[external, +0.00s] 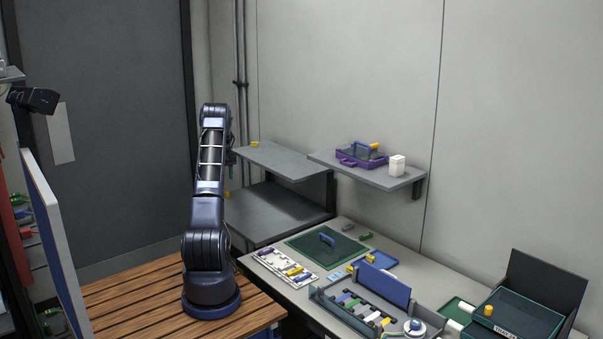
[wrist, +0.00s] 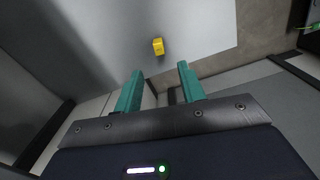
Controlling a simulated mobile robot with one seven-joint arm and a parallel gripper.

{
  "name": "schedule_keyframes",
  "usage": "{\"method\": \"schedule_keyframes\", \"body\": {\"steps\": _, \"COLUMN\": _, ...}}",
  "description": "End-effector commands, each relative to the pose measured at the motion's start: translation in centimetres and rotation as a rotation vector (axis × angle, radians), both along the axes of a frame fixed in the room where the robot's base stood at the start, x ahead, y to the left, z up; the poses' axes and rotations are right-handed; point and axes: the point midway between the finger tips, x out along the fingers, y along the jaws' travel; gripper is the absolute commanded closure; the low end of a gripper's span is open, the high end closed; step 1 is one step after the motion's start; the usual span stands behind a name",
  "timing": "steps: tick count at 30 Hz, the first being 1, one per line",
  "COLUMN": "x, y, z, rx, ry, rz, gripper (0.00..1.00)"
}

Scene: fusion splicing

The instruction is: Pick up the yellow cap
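A small yellow cap (wrist: 158,47) shows in the wrist view on a light grey surface, ahead of and between my fingertips. It appears to be the yellow piece (external: 255,144) at the far left end of the upper grey shelf in the external view. My gripper (wrist: 159,70) has two teal fingers spread apart with nothing between them. The cap lies beyond the fingertips, apart from them. In the external view my gripper is mostly hidden behind my raised arm, near the shelf's left end.
The upper shelf (external: 285,161) is otherwise bare, with a lower shelf (external: 268,215) beneath. A right-hand shelf (external: 363,177) holds a purple basket (external: 349,160) and white container (external: 397,166). The workbench below carries a green mat (external: 309,251), trays and several other yellow pieces.

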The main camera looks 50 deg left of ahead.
Motion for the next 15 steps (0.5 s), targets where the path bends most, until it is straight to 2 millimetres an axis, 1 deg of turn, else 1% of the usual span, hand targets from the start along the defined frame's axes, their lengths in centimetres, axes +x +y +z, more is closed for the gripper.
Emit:
{"method": "schedule_keyframes", "body": {"steps": 1, "x": 0.0, "y": -0.1, "z": -0.9, "rx": -0.003, "ry": 0.001, "rz": 0.0, "gripper": 0.6}}
{"method": "schedule_keyframes", "body": {"steps": 6, "x": 0.0, "y": -0.1, "z": -3.2, "rx": -0.002, "ry": 0.001, "rz": 0.0, "gripper": 0.6}}
{"method": "schedule_keyframes", "body": {"steps": 12, "x": 0.0, "y": -0.1, "z": -4.3, "rx": -0.002, "ry": 0.001, "rz": 0.0, "gripper": 0.6}}
{"method": "schedule_keyframes", "body": {"steps": 15, "x": 0.0, "y": -0.2, "z": -5.2, "rx": -0.002, "ry": 0.001, "rz": 0.0, "gripper": 0.6}}
